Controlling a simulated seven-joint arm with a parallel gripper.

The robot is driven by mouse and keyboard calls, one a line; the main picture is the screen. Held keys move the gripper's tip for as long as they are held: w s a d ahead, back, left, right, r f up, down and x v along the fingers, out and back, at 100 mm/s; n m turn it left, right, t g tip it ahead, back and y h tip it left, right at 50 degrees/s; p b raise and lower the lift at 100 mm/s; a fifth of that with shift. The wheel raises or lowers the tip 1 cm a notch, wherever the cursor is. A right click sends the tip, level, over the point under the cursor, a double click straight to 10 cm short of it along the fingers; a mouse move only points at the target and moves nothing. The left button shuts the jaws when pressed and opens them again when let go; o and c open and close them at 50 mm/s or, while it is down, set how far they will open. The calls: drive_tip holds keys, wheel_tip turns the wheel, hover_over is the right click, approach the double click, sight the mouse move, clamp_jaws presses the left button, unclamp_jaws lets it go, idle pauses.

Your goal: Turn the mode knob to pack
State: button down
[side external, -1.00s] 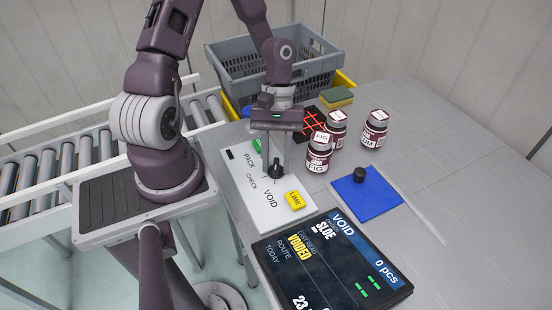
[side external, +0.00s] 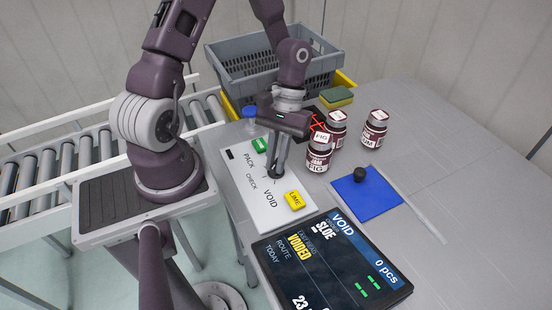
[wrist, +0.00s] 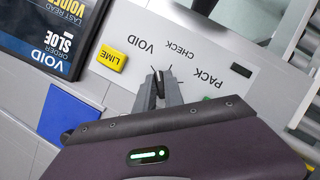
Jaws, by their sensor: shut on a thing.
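The mode knob (side external: 275,173) is a small dark knob on a white panel (side external: 284,219) printed PACK, CHECK and VOID. My gripper (side external: 277,170) points down at the panel with its fingers shut on the knob. In the wrist view the fingertips (wrist: 159,82) close around the knob, and tick marks show beside them. The fingers hide most of the knob, so I cannot tell which word it points to.
A yellow LIME button (side external: 295,200) and a green button (side external: 259,146) sit on the panel. Several labelled jars (side external: 319,152) stand to the right, near a blue pad (side external: 378,199) with a black knob-like piece (side external: 360,174). A grey crate (side external: 232,67) is behind.

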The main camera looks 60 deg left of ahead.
drive_tip(key=m+y, duration=0.1)
drive_tip(key=m, duration=0.2)
drive_tip(key=m+y, duration=0.1)
drive_tip(key=m, duration=0.2)
drive_tip(key=shift+d+m+g, duration=0.1)
drive_tip(key=shift+m+g, duration=0.2)
drive_tip(key=shift+g, duration=0.1)
drive_tip(key=m+y, duration=0.2)
drive_tip(key=m, duration=0.3)
drive_tip(key=m+y, duration=0.1)
drive_tip(key=m, duration=0.1)
drive_tip(key=m+t, duration=0.1)
drive_tip(key=m, duration=0.1)
drive_tip(key=shift+m+y, duration=0.4)
drive_tip(key=shift+m+t+y, duration=0.4)
drive_tip(key=shift+m+t, duration=0.1)
drive_tip(key=shift+m, duration=1.4)
drive_tip(key=c, duration=1.4)
unclamp_jaws()
drive_tip(key=shift+c, duration=0.2)
